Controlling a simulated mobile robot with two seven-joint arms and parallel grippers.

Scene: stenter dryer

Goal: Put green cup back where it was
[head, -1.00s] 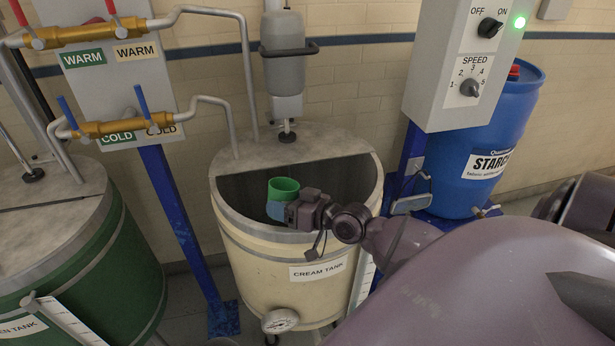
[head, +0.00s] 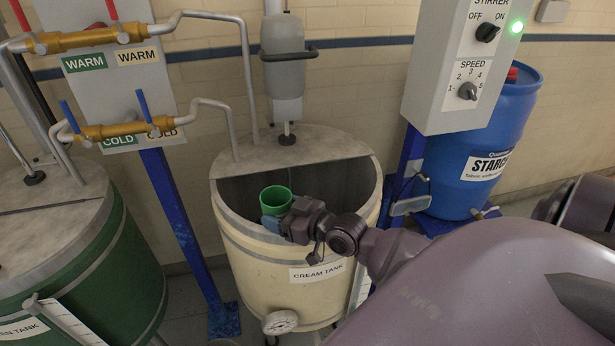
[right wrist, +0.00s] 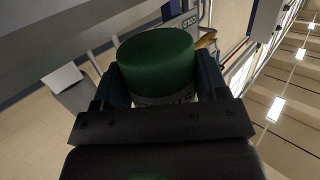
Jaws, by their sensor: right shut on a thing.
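The green cup (head: 275,197) is held over the open front half of the cream tank (head: 262,250), its open mouth facing up toward the head camera. My right gripper (head: 278,222) is shut on the cup, reaching in from the right above the tank's front rim. In the right wrist view the cup (right wrist: 158,65) sits between the two fingers (right wrist: 160,90), with a pale printed band partly hidden by the gripper. The inside of the cup looks green and I see no contents. My left gripper is not in view.
A green tank (head: 70,260) stands at the left. A blue post (head: 180,230) carries warm and cold pipes. A stirrer unit (head: 284,70) hangs over the cream tank's back lid. A control box (head: 450,80) and blue starch drum (head: 490,150) stand at the right.

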